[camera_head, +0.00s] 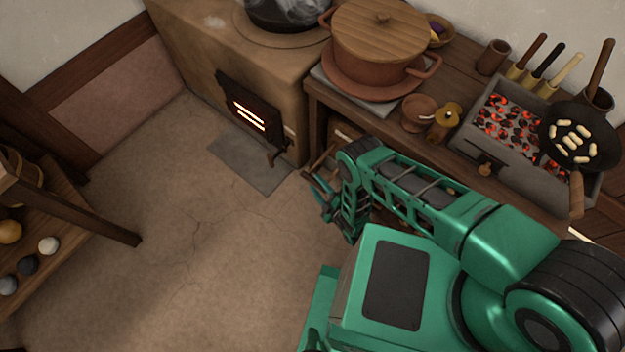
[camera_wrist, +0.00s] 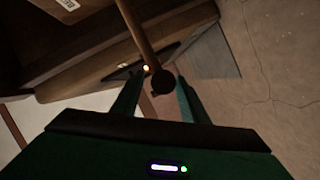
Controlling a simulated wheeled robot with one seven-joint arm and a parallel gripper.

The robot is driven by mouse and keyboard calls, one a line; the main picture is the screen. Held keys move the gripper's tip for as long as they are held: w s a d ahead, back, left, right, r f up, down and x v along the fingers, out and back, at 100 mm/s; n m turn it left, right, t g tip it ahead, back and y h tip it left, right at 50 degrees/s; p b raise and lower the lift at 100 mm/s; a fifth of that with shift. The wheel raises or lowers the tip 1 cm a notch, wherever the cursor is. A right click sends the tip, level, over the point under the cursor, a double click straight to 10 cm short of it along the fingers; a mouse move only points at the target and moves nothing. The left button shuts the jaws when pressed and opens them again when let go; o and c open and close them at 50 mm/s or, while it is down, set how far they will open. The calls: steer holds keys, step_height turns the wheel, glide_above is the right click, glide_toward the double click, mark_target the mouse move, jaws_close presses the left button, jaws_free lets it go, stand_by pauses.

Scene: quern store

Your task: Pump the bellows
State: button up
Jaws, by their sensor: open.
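A wooden rod with a dark round end (camera_wrist: 140,30), which looks like the bellows handle, runs down from the top of the wrist view. Its end shows between the two fingers of my gripper (camera_wrist: 160,80), which are apart on either side of it. I cannot tell whether they touch it. In the head view my gripper (camera_head: 316,190) is low beside the workbench's left end, near a thin wooden bar (camera_head: 321,158). The bellows body is not clearly visible; my arm hides much of the space under the bench.
A clay stove (camera_head: 290,95) with a glowing firebox door (camera_head: 250,105) stands behind my gripper. The workbench (camera_head: 385,125) carries a lidded pot (camera_head: 375,70) and a charcoal grill (camera_head: 490,165) with a pan (camera_head: 572,160). A shelf (camera_head: 70,235) stands left. The floor between is clear.

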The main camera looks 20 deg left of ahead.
steer(key=shift+x, duration=1.1)
steer(key=shift+s+a, duration=0.1)
steer(key=shift+s, duration=0.05)
jaws_close()
